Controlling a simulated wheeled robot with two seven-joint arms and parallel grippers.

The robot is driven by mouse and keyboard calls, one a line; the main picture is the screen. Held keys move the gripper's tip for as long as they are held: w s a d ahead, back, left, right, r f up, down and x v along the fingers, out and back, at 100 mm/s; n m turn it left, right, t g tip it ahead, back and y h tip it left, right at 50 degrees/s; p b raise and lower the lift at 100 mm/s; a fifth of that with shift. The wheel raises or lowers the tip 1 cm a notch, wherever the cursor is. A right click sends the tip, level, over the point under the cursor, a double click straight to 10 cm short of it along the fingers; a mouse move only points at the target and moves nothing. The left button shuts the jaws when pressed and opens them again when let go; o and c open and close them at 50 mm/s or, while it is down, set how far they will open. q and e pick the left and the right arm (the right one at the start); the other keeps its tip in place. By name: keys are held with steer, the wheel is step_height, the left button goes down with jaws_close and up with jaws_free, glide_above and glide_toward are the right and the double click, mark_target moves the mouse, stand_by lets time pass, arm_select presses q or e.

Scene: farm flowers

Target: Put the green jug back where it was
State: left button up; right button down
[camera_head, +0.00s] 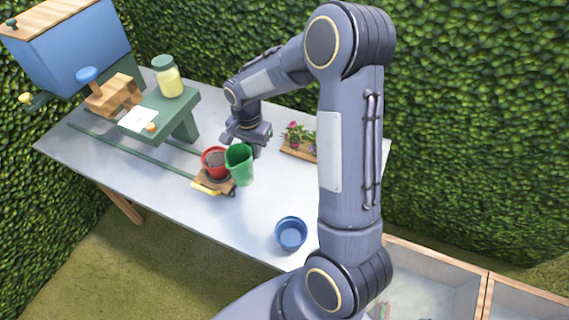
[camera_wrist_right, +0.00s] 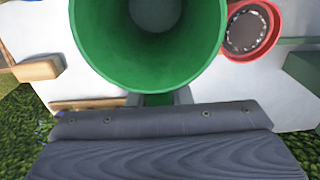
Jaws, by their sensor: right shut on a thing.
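The green jug (camera_head: 239,164) is upright in the head view, just right of a red pot of soil. My right gripper (camera_head: 246,136) is shut on the jug, at its far side. In the right wrist view, the open mouth of the jug (camera_wrist_right: 148,40) fills the top middle, and its inside looks empty. The gripper (camera_wrist_right: 158,99) holds the jug by its green handle. I cannot tell whether the jug's base touches the table. My left gripper is not in view.
The red pot (camera_head: 215,160) stands on a small wooden carriage (camera_head: 213,183) on green rails. A blue pot (camera_head: 291,233) stands near the front edge. A wooden flower tray (camera_head: 297,150) lies right of the gripper.

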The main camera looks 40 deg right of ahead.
steer(key=d+f+b, duration=0.1)
steer(key=d+f, duration=0.2)
steer(key=d, duration=0.1)
steer(key=s+d+f+b, duration=0.1)
steer(key=d+f, duration=0.2)
steer(key=d, duration=0.1)
steer(key=d+f+b, duration=0.1)
steer(key=d+f, duration=0.2)
steer(key=d, duration=0.1)
steer(key=shift+s, duration=0.35)
steer(key=f, duration=0.1)
steer(key=f+b, duration=0.2)
steer(key=shift+d+f, duration=0.25)
steer(key=shift+d, duration=0.05)
steer(key=shift+r, duration=0.1)
